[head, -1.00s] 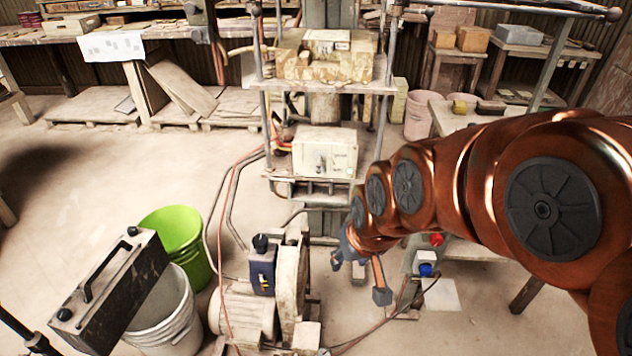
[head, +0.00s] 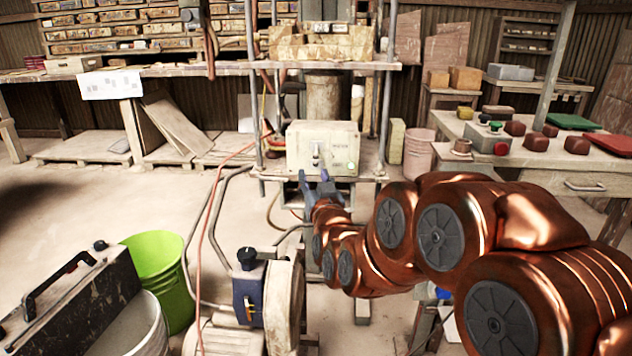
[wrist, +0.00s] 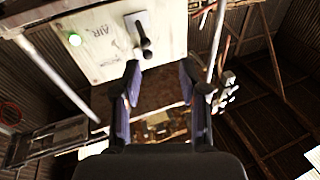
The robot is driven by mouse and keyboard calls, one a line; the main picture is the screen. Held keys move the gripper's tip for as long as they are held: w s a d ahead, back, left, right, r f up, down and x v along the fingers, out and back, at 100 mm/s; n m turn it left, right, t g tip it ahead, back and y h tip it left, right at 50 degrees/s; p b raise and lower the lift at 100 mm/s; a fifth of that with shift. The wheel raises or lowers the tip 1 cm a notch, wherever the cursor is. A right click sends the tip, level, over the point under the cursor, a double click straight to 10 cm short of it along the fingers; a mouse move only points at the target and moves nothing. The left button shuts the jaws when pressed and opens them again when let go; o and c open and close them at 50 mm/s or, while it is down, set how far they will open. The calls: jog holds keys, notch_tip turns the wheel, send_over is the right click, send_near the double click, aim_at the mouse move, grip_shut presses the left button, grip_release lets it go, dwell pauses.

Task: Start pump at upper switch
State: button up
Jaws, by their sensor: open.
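The pale control box (head: 300,158) stands on the press shelf. Its front carries a small dark lever switch (head: 315,153) and a lit green lamp (head: 351,165). In the wrist view the box (wrist: 105,58) fills the top, with the lever (wrist: 143,40) near its middle and the green lamp (wrist: 74,40) to the left. My gripper (head: 314,178) is just below the box front in the head view. It is open and empty, its two fingers spread in the wrist view (wrist: 160,75), with the lever beyond the fingertips and apart from them.
A blue switch box (head: 248,292) with a yellow lever sits on the pump (head: 284,305) below. Press posts (head: 388,90) flank the control box. A hose (head: 213,215) hangs at left. A green bucket (head: 160,262) stands at lower left, and a side table (head: 555,168) at right.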

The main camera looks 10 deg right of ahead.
aim_at(316, 158)
jog(key=shift+w+d+r+m+t+h+b, duration=0.2)
jog(key=shift+w+d+r+t+b, duration=0.25)
jog(key=shift+w+b, duration=0.65)
jog(key=shift+w+d+r+m+t+h+b, duration=0.25)
jog(key=shift+w+t+b, duration=0.35)
jog(key=shift+w, duration=0.85)
jog(key=shift+w+d+r+m+t+h+b, duration=0.1)
jog(key=shift+w+d+r+t+h+b, duration=0.3)
jog(key=shift+w+b, duration=0.7)
jog(key=shift+w, duration=0.15)
grip_shut()
